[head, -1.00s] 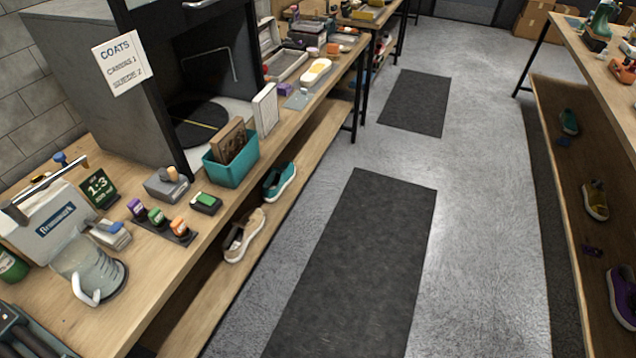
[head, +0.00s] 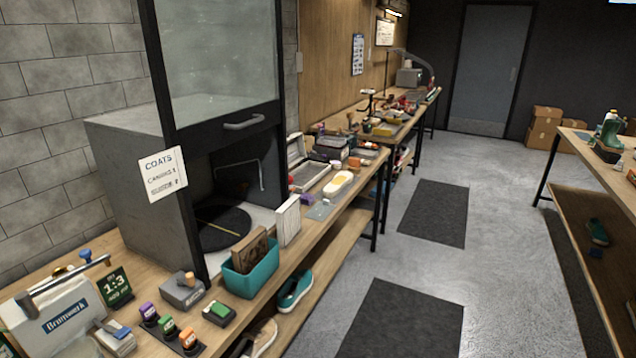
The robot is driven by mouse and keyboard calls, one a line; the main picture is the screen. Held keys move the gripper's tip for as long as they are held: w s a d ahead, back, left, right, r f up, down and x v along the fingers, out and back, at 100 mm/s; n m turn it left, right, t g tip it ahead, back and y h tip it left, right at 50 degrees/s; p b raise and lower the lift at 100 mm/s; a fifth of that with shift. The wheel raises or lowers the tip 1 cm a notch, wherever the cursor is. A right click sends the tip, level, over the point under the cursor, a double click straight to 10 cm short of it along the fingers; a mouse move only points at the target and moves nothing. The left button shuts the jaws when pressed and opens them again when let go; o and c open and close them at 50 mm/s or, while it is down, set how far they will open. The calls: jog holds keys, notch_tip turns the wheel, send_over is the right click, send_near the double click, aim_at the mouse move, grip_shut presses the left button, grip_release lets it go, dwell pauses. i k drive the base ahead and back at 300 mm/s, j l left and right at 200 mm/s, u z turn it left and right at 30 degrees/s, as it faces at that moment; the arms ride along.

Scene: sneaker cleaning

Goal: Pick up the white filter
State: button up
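A white, flat, ribbed panel that looks like the white filter (head: 288,220) stands upright on the left workbench in the head view. It is just behind and right of a teal bin (head: 251,281), near the bench's front edge. The bin holds brown framed panels (head: 249,250). I cannot tell whether the white filter touches the bin. My gripper is not in view.
A dark cabinet with a raised glass door (head: 223,60) and a sign (head: 162,174) stands behind the bin. Shoes (head: 294,291) sit on the lower shelf. The aisle with dark mats (head: 434,213) is clear.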

aim_at(288, 216)
jog(key=i+l+z, duration=0.3)
jog(key=i, duration=0.3)
jog(key=i+j+z, duration=0.1)
jog(key=i+z, duration=0.15)
jog(key=i, duration=0.35)
jog(key=i+u, duration=0.15)
jog(key=i, duration=0.3)
jog(key=i+l+u, duration=0.15)
jog(key=i, duration=0.3)
jog(key=i+l+u, duration=0.15)
jog(key=i, duration=0.3)
jog(key=i+l+u, duration=0.15)
jog(key=u, duration=0.3)
jog(key=i+l+u, duration=0.25)
jog(key=u, duration=0.2)
jog(key=i+l+u, duration=0.3)
jog(key=u, duration=0.15)
jog(key=i+l+u, duration=0.1)
jog(key=l+u, duration=0.35)
jog(key=i+l+u, duration=0.1)
jog(key=l+u, duration=0.15)
jog(key=l, duration=0.15)
jog(key=l+u, duration=0.3)
jog(key=l, duration=0.15)
jog(key=k, duration=0.45)
